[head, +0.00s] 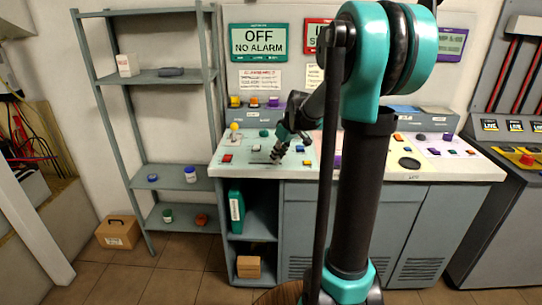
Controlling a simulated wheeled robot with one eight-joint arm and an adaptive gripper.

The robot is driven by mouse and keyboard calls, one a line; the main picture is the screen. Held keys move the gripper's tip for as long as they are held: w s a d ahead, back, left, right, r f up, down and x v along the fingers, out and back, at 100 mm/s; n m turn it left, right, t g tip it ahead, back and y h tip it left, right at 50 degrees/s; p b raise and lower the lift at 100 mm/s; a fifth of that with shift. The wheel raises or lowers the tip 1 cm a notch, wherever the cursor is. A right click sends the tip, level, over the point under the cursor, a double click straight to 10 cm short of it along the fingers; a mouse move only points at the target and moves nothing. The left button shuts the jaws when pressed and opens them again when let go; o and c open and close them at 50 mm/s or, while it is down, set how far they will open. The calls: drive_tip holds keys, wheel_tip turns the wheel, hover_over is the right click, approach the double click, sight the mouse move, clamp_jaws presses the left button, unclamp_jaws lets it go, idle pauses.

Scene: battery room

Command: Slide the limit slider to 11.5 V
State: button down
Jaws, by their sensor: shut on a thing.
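My gripper (279,155) is at the left end of the control desk (225,169), pointing down onto the pale green panel. It is shut at a small dark part there, which I take to be the limit slider; the fingers hide most of it. Its scale and the value it stands at are too small to read. A green display (259,40) on the wall above reads "OFF NO ALARM".
Near the gripper are a red button (227,158), a yellow knob (234,126) and a green button (264,133). My arm hides the desk's middle. A grey shelf rack (150,183) stands left. A red-trimmed display (315,36) is partly hidden.

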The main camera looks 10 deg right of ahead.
drive_tip(key=shift+d, duration=0.2)
drive_tip(key=c, duration=1.3)
unclamp_jaws()
drive_tip(key=shift+d, duration=0.1)
drive_tip(key=shift+o, duration=0.2)
drive_tip(key=v, duration=1.2)
drive_tip(key=s+a+f+m+h, duration=0.1)
drive_tip(key=s+f+m, duration=0.5)
drive_tip(key=s+f, duration=1.6)
drive_tip(key=s+h, duration=0.1)
drive_tip(key=s, duration=0.1)
drive_tip(key=shift+s+f+m+h, duration=0.3)
drive_tip(key=shift+s+m, duration=0.1)
